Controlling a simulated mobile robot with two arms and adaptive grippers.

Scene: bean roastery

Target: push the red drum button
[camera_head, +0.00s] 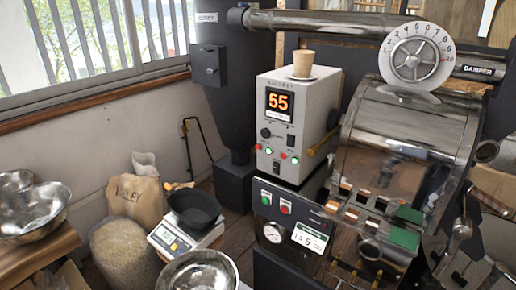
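The roaster's lower front panel carries a red button (285,206) in a pale square plate, with a green button (266,197) just left of it. Their labels are too small to read. Above, the grey control box (303,95) shows an orange "55" and has small red (268,150) and green (259,146) round parts along its lower front, with another red and green pair to the right. I cannot tell by label which red one is the drum button. Neither gripper can be made out in view, and nothing covers the red button.
The roaster drum (400,140) and damper dial (416,57) are to the right. A scale (172,240) with a black bowl (194,207), a sack (136,200) and metal bowls stand left.

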